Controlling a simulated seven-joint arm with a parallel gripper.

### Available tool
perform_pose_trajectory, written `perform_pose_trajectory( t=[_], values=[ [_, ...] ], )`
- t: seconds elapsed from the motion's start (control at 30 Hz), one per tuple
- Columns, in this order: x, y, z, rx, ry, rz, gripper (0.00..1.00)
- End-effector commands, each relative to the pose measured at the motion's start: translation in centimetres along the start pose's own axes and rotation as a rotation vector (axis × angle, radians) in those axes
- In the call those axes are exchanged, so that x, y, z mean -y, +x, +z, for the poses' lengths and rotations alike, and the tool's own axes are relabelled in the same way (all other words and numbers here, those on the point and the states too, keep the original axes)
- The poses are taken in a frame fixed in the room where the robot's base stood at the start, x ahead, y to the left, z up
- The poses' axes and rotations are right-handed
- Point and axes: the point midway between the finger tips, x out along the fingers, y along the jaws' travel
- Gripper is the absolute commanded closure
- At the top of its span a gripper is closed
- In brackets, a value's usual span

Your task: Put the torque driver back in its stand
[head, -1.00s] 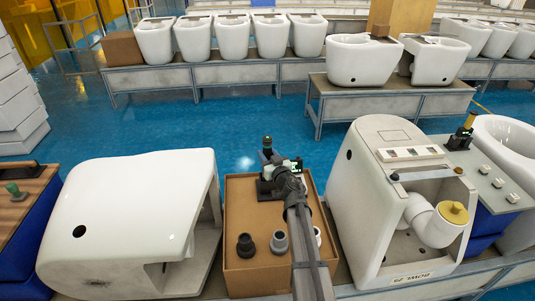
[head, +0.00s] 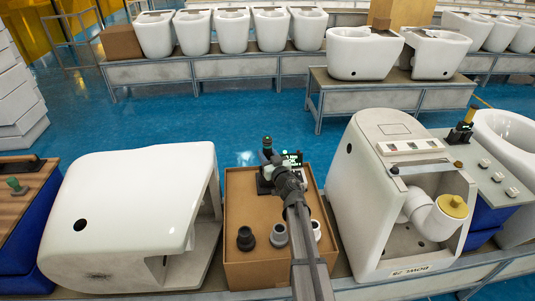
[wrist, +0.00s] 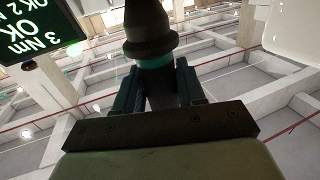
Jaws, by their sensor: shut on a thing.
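The torque driver is a dark tool with a teal band (wrist: 155,62). In the wrist view it stands upright between the fingers of my gripper (wrist: 155,85), which is shut on it. In the head view the driver's green-tipped end (head: 267,141) shows above my gripper (head: 268,160) at the far end of the brown box top. A small dark display (head: 293,158) with green text is just right of it; the wrist view shows the display (wrist: 35,30) reading "OK" and "3 Nm". The stand's holder is not clearly visible behind my arm, and I cannot tell whether the driver touches it.
Dark and grey cup-like parts (head: 246,238) stand on the near part of the brown box (head: 240,205). A large white toilet shell (head: 130,200) is close on the left, another toilet (head: 370,190) close on the right. Blue floor (head: 220,115) is clear beyond.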

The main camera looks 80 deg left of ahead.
Motion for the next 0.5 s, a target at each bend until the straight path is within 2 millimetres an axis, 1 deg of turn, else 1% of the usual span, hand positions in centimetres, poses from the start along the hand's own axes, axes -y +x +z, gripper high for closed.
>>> perform_pose_trajectory(
  t=[0.5],
  values=[
    [0.0, 0.0, 1.5, -0.002, 0.001, -0.001, 1.0]
  ],
)
